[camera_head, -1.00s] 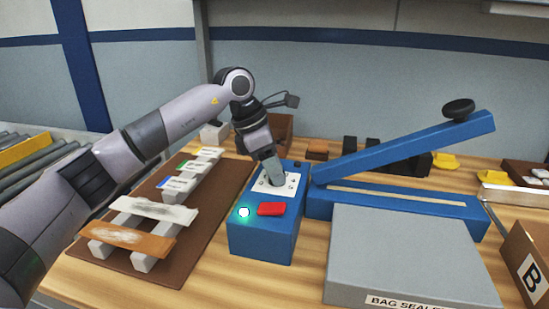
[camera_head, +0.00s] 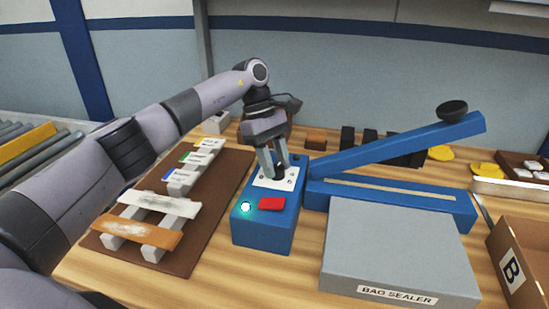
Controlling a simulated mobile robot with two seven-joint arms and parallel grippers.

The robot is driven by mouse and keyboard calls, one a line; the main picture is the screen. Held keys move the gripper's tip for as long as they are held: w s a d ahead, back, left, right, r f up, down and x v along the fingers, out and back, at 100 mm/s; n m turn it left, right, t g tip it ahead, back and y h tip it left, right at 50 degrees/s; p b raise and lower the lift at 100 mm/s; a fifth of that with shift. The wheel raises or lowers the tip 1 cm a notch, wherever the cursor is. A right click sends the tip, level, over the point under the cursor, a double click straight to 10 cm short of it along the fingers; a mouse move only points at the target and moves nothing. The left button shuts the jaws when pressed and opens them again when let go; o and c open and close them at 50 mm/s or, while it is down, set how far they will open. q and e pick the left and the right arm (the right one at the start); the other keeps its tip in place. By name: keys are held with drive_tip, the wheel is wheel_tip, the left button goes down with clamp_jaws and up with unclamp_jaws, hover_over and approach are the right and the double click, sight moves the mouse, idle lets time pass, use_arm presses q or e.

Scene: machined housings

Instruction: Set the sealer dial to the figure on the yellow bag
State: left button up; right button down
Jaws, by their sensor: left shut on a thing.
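The sealer dial sits on a white plate (camera_head: 262,183) on top of a blue control box (camera_head: 262,232). My left gripper (camera_head: 273,172) points down onto this plate, its fingers shut on the dial, which they mostly hide. The figures on the plate are covered or too small to read. The bag sealer (camera_head: 400,250) stands right of the box, with its blue lever arm (camera_head: 390,143) raised. My right gripper is not in view.
The box has a lit green-white lamp (camera_head: 246,207) and a red button (camera_head: 272,204).

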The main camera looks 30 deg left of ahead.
use_arm(q)
drive_tip(key=shift+w+m+g, duration=0.1)
drive_tip(key=shift+m+g, duration=0.3)
drive_tip(key=shift+m, duration=0.8)
drive_tip(key=shift+y, duration=0.3)
drive_tip(key=o, duration=1)
drive_tip(key=shift+r, duration=0.1)
drive_tip(key=v, duration=0.5)
drive_tip(key=shift+d, duration=0.1)
drive_tip(key=shift+p+v, duration=0.55)
drive_tip(key=shift+v, duration=0.45)
